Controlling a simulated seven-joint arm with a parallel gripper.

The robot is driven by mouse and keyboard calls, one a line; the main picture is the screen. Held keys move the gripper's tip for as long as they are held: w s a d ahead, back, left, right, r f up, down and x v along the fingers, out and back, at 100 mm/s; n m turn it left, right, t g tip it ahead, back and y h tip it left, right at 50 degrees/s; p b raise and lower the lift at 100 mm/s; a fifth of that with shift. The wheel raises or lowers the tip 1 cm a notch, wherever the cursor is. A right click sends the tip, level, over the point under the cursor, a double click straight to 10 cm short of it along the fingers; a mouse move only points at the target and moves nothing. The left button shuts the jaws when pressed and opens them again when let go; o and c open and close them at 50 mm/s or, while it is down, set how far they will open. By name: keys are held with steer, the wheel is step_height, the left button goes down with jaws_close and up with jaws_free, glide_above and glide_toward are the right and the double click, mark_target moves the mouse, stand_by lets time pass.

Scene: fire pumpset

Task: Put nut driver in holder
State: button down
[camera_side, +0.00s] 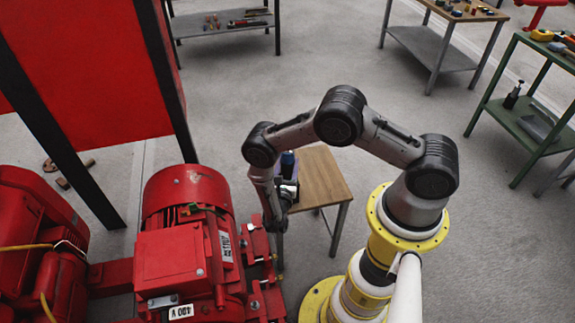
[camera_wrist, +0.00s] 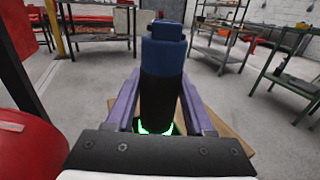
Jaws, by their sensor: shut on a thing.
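The nut driver, a cylinder with a blue top and black body, stands up between my gripper's purple fingers in the wrist view (camera_wrist: 162,80). A glowing green ring shows low on it. My gripper (camera_wrist: 159,108) is shut on it. In the side view the driver's blue top (camera_side: 288,161) shows just beside my wrist, in front of the small wooden table. My gripper (camera_side: 286,192) is near the table's left edge, beside the red motor. The driver's lower end is hard to make out. I cannot pick out the holder in either view.
The red motor (camera_side: 172,255) with its bolted feet stands close on the left. The small wooden table (camera_side: 325,178) has a bare top on its right part. Red panels and a dark post are at the upper left. Other workbenches stand far off, with open floor between.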

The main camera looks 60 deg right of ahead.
steer(key=shift+f, duration=0.2)
steer(key=shift+c, duration=1.4)
jaws_free()
